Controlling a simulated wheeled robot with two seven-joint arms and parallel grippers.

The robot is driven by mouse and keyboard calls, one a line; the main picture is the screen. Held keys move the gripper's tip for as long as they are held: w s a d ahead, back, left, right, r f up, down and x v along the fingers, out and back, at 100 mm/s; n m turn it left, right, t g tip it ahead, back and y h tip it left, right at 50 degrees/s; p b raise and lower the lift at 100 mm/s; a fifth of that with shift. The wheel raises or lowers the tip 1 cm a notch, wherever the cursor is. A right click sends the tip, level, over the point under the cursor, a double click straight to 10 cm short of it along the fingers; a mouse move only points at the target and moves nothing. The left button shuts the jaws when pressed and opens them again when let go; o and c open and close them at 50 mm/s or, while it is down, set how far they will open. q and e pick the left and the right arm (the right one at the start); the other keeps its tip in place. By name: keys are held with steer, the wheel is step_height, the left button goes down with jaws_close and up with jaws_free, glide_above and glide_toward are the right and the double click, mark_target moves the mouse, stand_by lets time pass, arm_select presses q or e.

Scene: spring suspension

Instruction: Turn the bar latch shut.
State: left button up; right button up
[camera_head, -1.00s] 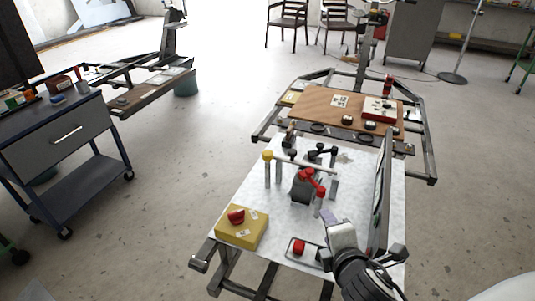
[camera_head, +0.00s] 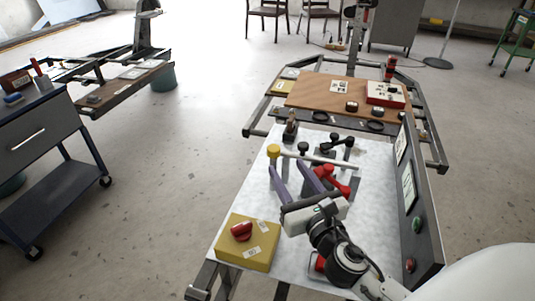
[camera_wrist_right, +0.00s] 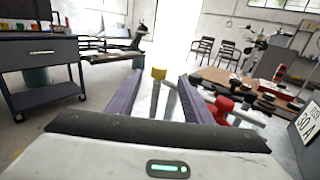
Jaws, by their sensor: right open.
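The bar latch is a grey bar (camera_head: 318,159) with a yellow knob (camera_head: 273,150) at its left end, above the white tabletop. In the right wrist view the yellow knob (camera_wrist_right: 158,73) shows in the gap between my fingertips. My right gripper (camera_head: 285,166) is open, its two purple fingers spread and pointing toward the knob end of the bar. I cannot tell whether a finger touches the latch; nothing is seen held. The gripper and wrist hide part of the latch's supports. My left gripper is not in view.
A red-handled device (camera_head: 330,177) stands close right of my fingers; it also shows in the right wrist view (camera_wrist_right: 223,105). A yellow box (camera_head: 247,252) with a red knob sits front left. An upright grey panel (camera_head: 424,205) bounds the right side. A black-handled fitting (camera_head: 335,141) stands behind.

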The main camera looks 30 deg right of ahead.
mark_target(276, 152)
steer(key=x, duration=1)
steer(key=shift+w+f, duration=0.15)
steer(key=shift+f, duration=0.05)
steer(key=shift+c, duration=0.3)
